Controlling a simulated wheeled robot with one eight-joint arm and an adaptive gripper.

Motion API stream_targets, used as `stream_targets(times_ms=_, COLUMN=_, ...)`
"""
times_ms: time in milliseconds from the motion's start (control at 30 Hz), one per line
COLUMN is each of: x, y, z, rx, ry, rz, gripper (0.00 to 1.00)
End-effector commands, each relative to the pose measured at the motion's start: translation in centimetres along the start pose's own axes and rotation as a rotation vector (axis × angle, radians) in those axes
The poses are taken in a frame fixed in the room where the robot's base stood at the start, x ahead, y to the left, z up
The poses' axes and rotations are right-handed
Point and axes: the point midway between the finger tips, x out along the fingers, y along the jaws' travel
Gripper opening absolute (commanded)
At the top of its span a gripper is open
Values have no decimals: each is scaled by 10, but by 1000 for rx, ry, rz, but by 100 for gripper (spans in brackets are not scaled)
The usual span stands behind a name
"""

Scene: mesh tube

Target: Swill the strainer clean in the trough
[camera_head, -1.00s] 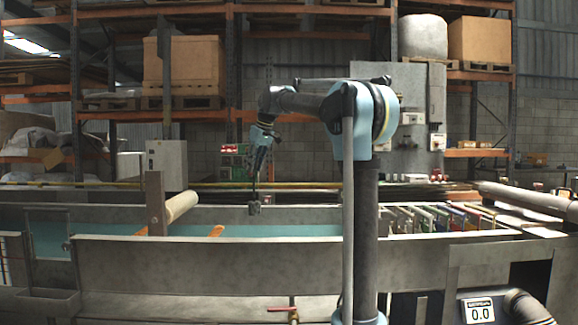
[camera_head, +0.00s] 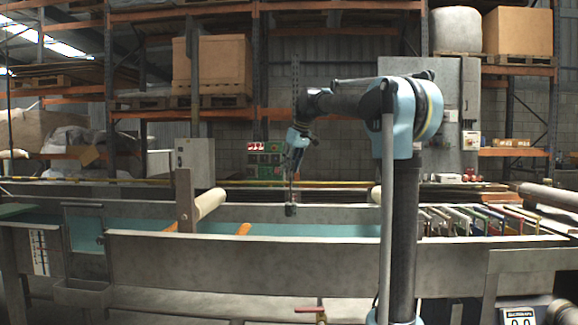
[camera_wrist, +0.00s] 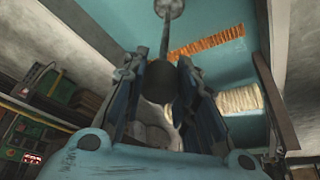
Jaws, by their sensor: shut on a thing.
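My gripper (camera_head: 296,152) is shut on the strainer and points down over the trough (camera_head: 300,251). In the wrist view the strainer's dark grip (camera_wrist: 159,82) sits between the two fingers, with a thin rod running to a round grey end (camera_wrist: 169,8). In the head view that small grey end (camera_head: 290,210) hangs below the gripper, inside the trough's outline and in front of its back wall. The trough is a long grey tank with a teal inside (camera_wrist: 222,22). I cannot tell whether the strainer touches the teal surface.
A pale roller (camera_head: 210,203) and a brown post (camera_head: 185,200) cross the trough left of the strainer. An orange bar (camera_head: 243,229) lies nearer. A rack of coloured slats (camera_head: 480,221) is at right. A red-handled valve (camera_head: 309,310) is in front.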

Motion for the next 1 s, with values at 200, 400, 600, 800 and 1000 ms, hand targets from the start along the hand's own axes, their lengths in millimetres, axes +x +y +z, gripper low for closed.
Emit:
stream_targets(times_ms=200, x=20, y=0, z=8, rx=0, ry=0, rz=0, gripper=0)
stream_targets(times_ms=400, x=38, y=0, z=16, rx=0, ry=0, rz=0, gripper=0)
stream_targets(times_ms=600, x=56, y=0, z=23, rx=0, ry=0, rz=0, gripper=0)
stream_targets(times_ms=800, x=73, y=-1, z=30, rx=0, ry=0, rz=0, gripper=0)
stream_targets(times_ms=1000, x=91, y=-1, z=38, rx=0, ry=0, rz=0, gripper=0)
